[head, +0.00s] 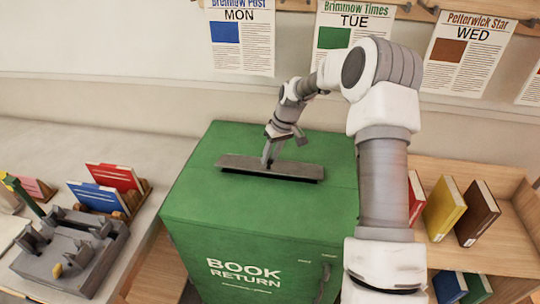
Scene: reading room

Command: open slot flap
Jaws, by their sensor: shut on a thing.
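The green book return box (190,200) stands in the middle of the head view, with its lettered front facing me. The grey slot flap (237,163) is a long plate on top of the box. A dark gap shows along its front edge. My gripper (267,160) reaches down onto the flap from above and behind, near the middle of its length. Its fingers are shut on the flap. The exact contact at the fingertips is too small to see clearly.
A counter (40,150) at left holds a grey device (70,250) and a rack with blue and red books (118,177). A wooden shelf (510,225) with several books stands at right. Newspapers (345,45) hang on the wall behind.

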